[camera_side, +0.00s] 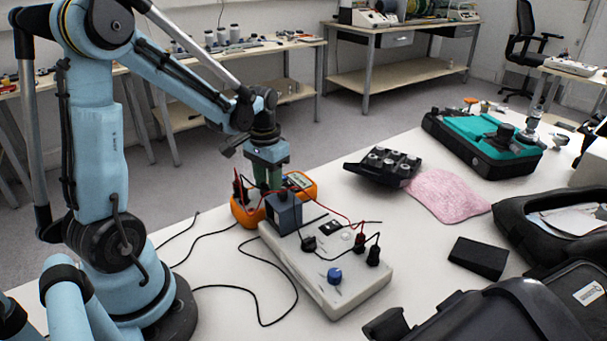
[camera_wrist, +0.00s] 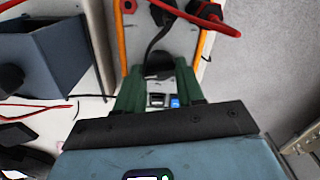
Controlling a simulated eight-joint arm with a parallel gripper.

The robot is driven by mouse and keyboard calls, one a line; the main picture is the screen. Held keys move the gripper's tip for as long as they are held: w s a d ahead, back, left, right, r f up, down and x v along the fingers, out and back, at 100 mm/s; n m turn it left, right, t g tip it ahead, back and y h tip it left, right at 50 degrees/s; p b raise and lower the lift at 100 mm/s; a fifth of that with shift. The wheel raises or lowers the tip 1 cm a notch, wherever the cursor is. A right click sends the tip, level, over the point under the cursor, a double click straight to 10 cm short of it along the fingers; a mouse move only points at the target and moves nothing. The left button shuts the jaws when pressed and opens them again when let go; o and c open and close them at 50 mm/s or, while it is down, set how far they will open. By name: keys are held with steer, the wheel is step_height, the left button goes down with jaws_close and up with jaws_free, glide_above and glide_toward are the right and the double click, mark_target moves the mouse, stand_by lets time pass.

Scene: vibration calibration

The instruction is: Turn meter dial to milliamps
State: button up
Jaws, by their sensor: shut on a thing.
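The orange multimeter (camera_side: 243,214) lies on the white table behind a blue-grey box. In the wrist view, its grey face with an orange rim (camera_wrist: 121,45) fills the upper middle. My gripper (camera_side: 267,185) points down over the meter. In the wrist view, the green fingers of my gripper (camera_wrist: 158,75) are shut around the black dial (camera_wrist: 158,64) of the meter. The dial is partly hidden between the fingers, and I cannot read its setting. The meter's display shows in the side view (camera_side: 298,180).
A blue-grey box (camera_side: 284,213) stands on the white control box (camera_side: 335,290) with a blue knob (camera_side: 334,275), close to the meter. Red and black leads (camera_wrist: 205,18) plug into the meter near my fingers. A pink cloth (camera_side: 447,195) and black case (camera_side: 478,257) lie to the right.

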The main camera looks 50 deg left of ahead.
steer(key=shift+m, duration=0.5)
steer(key=o, duration=1)
steer(key=shift+o, duration=0.2)
step_height(320, 180, up, 12)
stand_by(0.4)
steer(key=shift+f, duration=6.05)
steer(key=shift+r, duration=0.1)
